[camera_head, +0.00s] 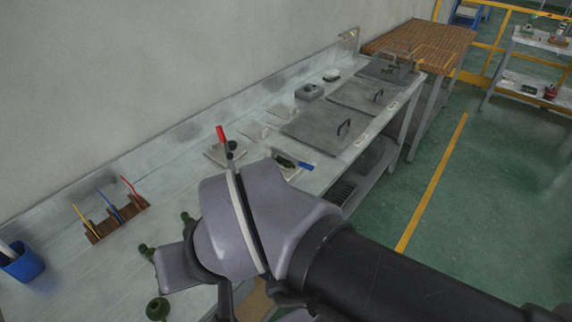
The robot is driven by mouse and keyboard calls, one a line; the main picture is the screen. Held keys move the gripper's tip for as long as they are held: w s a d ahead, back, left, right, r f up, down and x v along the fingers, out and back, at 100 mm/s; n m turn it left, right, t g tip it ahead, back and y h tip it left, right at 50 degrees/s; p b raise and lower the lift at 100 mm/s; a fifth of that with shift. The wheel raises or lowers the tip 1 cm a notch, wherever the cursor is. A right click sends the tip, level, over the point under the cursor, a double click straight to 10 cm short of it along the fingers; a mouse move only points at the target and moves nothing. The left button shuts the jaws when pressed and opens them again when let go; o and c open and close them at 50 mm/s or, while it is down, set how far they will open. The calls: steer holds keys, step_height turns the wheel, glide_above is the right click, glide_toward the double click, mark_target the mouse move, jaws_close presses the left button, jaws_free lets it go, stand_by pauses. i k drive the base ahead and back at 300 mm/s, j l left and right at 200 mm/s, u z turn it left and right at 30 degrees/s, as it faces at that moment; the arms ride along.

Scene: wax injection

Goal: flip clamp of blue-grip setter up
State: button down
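The blue-grip setter (286,161) is on the grey bench, just beyond my wrist. Its blue grip (306,166) lies low and points right, so its clamp looks down. A dark green piece shows beside the grip, and its base is partly hidden by my arm. Another setter (217,155) stands to its left, with its red grip (221,134) pointing up. My arm fills the lower middle of the view. A dark part of my gripper (225,297) shows below the wrist at the bottom edge. Its fingertips are not visible, and it is left of and nearer than the blue-grip setter.
Grey lids with handles (320,130) lie on the bench beyond the setters. A rack with coloured tools (115,220), a blue cup (22,262) and green pieces (157,308) are at left. A wall runs behind the bench. Green floor (480,200) is open at right.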

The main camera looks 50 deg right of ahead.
mark_target(288, 158)
steer(key=l+z, duration=0.1)
steer(key=z, duration=0.35)
steer(key=i+z, duration=0.1)
steer(key=z, duration=0.4)
steer(key=i+l+z, duration=0.1)
steer(key=z, duration=0.35)
